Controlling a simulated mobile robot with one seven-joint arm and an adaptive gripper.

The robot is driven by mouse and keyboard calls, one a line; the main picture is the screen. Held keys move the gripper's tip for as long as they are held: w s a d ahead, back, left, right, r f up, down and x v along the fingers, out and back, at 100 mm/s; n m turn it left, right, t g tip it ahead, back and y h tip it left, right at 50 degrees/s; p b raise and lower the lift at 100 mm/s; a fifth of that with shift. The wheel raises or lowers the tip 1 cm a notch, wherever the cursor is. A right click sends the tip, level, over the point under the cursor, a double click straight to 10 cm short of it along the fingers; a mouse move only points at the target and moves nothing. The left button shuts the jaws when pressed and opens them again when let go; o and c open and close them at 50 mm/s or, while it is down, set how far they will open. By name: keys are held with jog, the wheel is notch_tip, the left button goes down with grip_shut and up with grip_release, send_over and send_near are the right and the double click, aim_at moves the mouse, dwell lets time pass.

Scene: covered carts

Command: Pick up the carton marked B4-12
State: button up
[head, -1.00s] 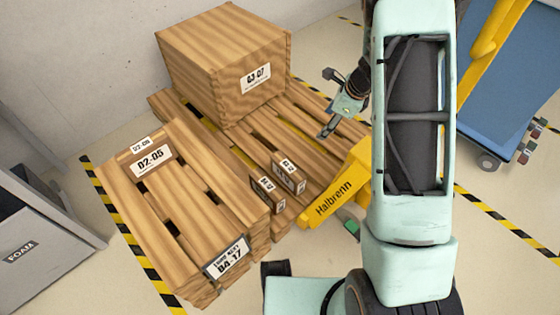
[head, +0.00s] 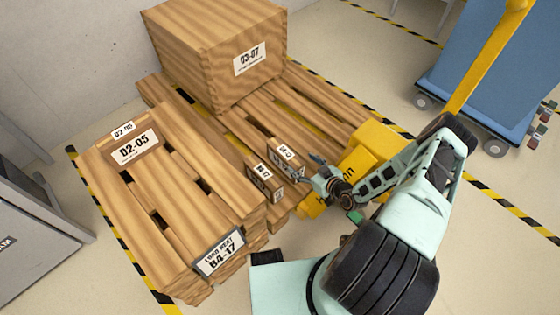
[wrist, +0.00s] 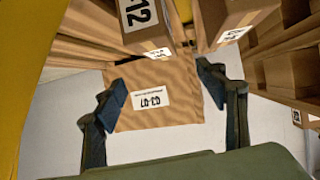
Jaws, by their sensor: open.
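Two small brown cartons with white labels stand side by side at the pallets' front: a left carton (head: 261,183) and a right carton (head: 272,147). Their labels are too small to read fully in the head view. In the wrist view, a carton (wrist: 95,25) at the top has a label ending in "12"; another carton (wrist: 222,14) is to its right, with a narrow gap between. My gripper (head: 311,170) is just right of the right carton in the head view. In the wrist view, my gripper's fingers (wrist: 163,90) are spread, with nothing held between them.
A stack with signs D2-05 and B4-17 (head: 190,215) is at the left. A blue cart (head: 490,65) stands at upper right.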

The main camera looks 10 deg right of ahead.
aim_at(286, 153)
jog(key=shift+m, duration=0.3)
jog(key=x, duration=0.2)
jog(key=b+x, duration=0.1)
jog(key=x, duration=0.1)
jog(key=shift+w+f, duration=0.25)
jog(key=shift+f, duration=0.15)
jog(key=b+x, duration=0.2)
jog(key=x, duration=0.3)
jog(key=shift+f, duration=0.15)
jog(key=shift+w+a+f+b, duration=0.15)
jog(key=shift+w+a+b, duration=0.1)
jog(key=shift+w+b, duration=0.15)
jog(key=shift+c, duration=0.6)
grip_shut()
